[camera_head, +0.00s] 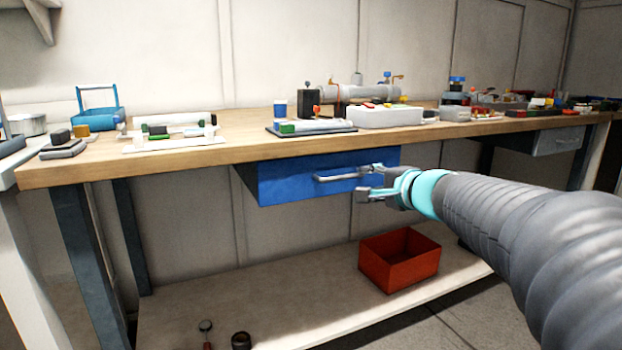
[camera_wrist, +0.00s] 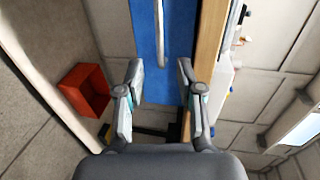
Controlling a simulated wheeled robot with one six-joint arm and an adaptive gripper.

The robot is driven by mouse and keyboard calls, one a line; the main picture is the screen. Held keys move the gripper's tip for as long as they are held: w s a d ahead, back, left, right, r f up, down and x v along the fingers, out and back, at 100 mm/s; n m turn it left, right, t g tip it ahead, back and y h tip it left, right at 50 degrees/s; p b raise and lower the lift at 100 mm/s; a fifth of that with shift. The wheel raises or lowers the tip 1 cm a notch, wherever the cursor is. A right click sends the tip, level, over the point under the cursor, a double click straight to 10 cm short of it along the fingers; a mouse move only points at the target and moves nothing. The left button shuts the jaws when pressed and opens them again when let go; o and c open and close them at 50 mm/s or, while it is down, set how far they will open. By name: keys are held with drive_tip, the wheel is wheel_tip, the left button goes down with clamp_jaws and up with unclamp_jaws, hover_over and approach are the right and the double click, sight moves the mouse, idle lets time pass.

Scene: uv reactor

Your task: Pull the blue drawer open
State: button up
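The blue drawer (camera_head: 285,180) hangs under the wooden workbench, left of my gripper in the head view. Its front carries a silver bar handle (camera_head: 340,177). My gripper (camera_head: 366,181) is at the right end of the drawer front, close to the handle's right end; whether it touches is unclear in the head view. In the wrist view my gripper (camera_wrist: 160,80) has its two fingers spread apart, with the blue drawer front (camera_wrist: 148,40) beyond them. The handle (camera_wrist: 162,35) shows there as a bar ending just ahead of the gap between the fingertips, with nothing between the fingers.
The workbench top (camera_head: 240,150) is crowded with trays, a blue basket (camera_head: 100,118) and pipe parts. A red bin (camera_head: 400,260) stands on the lower shelf (camera_head: 300,290), below the drawer. A grey drawer (camera_head: 555,142) is at the far right. The space before the blue drawer is open.

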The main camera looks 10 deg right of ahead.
sight(346, 177)
drive_tip(key=x, duration=1)
drive_tip(key=shift+w+a, duration=0.15)
drive_tip(key=shift+w, duration=0.05)
clamp_jaws()
